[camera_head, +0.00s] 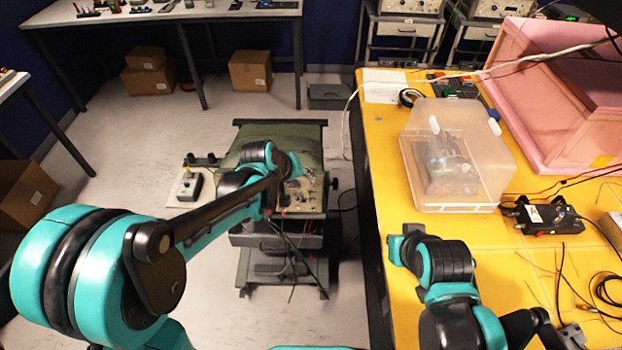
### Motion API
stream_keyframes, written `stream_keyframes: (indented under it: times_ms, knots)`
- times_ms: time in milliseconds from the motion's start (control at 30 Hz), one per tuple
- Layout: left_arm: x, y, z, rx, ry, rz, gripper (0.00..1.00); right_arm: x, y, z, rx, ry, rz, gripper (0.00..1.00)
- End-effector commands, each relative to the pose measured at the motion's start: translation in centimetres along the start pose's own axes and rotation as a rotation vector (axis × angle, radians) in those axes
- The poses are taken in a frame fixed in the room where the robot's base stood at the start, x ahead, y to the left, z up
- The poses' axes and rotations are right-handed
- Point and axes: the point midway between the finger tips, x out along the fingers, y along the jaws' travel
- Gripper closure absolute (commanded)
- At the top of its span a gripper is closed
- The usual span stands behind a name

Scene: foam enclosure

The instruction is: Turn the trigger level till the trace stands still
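A green-topped instrument (274,143) stands on a wheeled cart in the middle of the floor. Its control panel (314,196) faces up toward me and carries small knobs and plugged leads. The trace and the trigger level knob cannot be made out at this size. My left arm reaches in from the left, and my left gripper (287,190) is at the panel, over its left and middle part. Its fingers are small and dark against the panel, so I cannot tell whether they are open, shut or touching a knob. My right arm is folded over the yellow table; its fingers cannot be made out.
A small box with knobs (188,186) sits on a shelf at the cart's left. The yellow table (385,180) right of the cart holds a clear plastic cover (470,190), a black box with leads (543,217) and a pink foam enclosure (540,110). Cables hang below the instrument.

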Motion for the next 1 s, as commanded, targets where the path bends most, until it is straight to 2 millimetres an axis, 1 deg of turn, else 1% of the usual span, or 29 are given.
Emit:
stream_keyframes:
  times_ms: [167, 400, 500, 667, 900, 933, 967, 1000]
  knots:
    - [1.9, 0.1, 0.0, -0.005, -0.005, 0.004, 0.68, 0.4, 0.0, 0.3, 0.0, 0.0, 0.0, 1.0]
    - [5.9, 0.1, 0.1, -0.004, -0.004, 0.004, 0.68, 1.5, 0.0, 1.1, 0.0, 0.0, 0.0, 1.0]
    - [7.2, 0.1, 0.0, -0.005, -0.004, 0.004, 0.68, 1.8, 0.0, 1.3, 0.0, 0.0, 0.0, 1.0]
    - [8.1, 0.2, 0.0, -0.004, -0.003, 0.003, 0.68, 1.9, 0.0, 1.4, 0.0, 0.0, 0.0, 1.0]
    - [8.1, 0.2, 0.0, -0.004, -0.003, 0.003, 0.68, 1.9, 0.0, 1.4, 0.0, 0.0, 0.0, 1.0]
    - [8.1, 0.2, 0.0, -0.004, -0.003, 0.003, 0.71, 1.9, 0.0, 1.4, 0.0, 0.0, 0.0, 1.0]
    - [8.1, 0.2, 0.0, -0.004, -0.003, 0.003, 0.79, 1.9, 0.0, 1.4, 0.0, 0.0, 0.0, 1.0]
    - [8.1, 0.2, 0.0, -0.004, -0.003, 0.003, 0.89, 1.9, 0.0, 1.4, 0.0, 0.0, 0.0, 1.0]
